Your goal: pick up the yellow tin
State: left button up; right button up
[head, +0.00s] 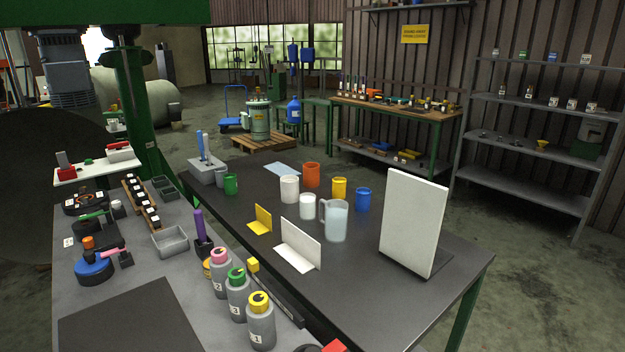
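The yellow tin (339,188) stands upright on the dark table (375,290), towards its far side. The orange-red tin (311,174) is behind it to the left, and the blue tin (363,199) is close by on its right. A clear jug (336,222) with pale contents stands in front of it and may overlap its lower edge. Neither of my grippers shows in the head view.
White containers (290,189) stand left of the yellow tin. A tall white panel (412,222) rises at the table's right. Bent yellow (262,219) and white (300,245) plates stand in front. Numbered bottles (261,325) line the near grey bench.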

aim_at(339, 188)
jog(key=u, duration=0.05)
jog(key=k, duration=0.5)
jog(key=z, duration=1.5)
jog(key=i, duration=5.2)
jog(key=u, duration=2.15)
jog(key=i, duration=1.1)
jog(key=z, duration=0.05)
